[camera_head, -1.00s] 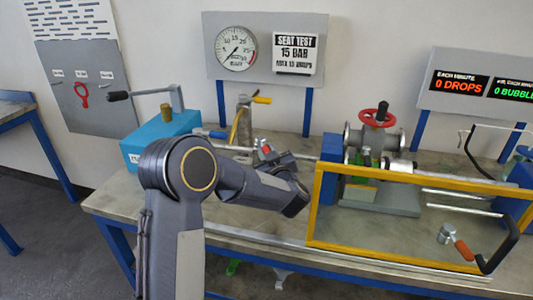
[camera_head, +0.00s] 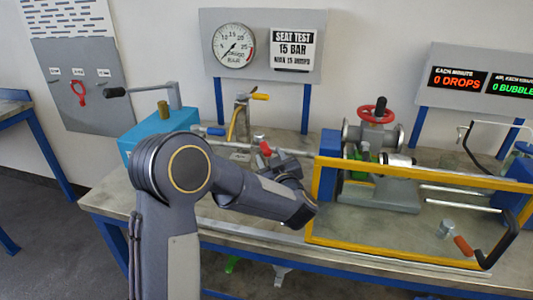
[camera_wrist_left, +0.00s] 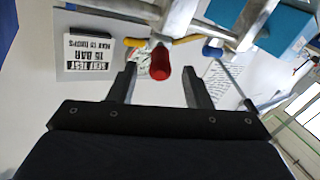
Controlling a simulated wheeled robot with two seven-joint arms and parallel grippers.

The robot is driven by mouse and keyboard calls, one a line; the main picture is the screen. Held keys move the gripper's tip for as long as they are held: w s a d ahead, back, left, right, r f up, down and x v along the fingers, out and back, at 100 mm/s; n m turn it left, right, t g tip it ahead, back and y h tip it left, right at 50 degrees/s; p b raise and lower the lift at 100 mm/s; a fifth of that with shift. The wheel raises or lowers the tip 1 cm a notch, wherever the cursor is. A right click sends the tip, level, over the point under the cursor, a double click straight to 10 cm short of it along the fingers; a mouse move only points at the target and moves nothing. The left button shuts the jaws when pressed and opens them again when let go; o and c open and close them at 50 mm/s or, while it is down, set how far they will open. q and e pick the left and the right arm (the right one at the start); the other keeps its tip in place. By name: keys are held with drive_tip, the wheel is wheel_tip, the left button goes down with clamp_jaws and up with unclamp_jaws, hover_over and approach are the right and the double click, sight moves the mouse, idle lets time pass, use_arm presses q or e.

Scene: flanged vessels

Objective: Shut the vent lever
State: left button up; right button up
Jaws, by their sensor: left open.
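A lever with a red grip (camera_head: 265,149) stands at the pipework on the bench; I take it as the vent lever, though no label on it can be read. In the left wrist view the red grip (camera_wrist_left: 160,64) lies between the two fingers, with a gap on each side. My left gripper (camera_head: 273,161) is open around or just short of the grip; the exact depth is unclear. It also shows in the left wrist view (camera_wrist_left: 159,75). The lever's lower part is partly hidden by my gripper. My right gripper is not in view.
A yellow lever (camera_head: 261,97) and a blue lever (camera_head: 215,132) are close behind. A yellow guard frame (camera_head: 420,257) stands to the right, before a valve with a red handwheel (camera_head: 375,113). A blue box (camera_head: 147,140) is at the left. The gauge panel (camera_head: 264,18) is behind.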

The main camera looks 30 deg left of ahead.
use_arm(q)
drive_tip(key=shift+v, duration=1.45)
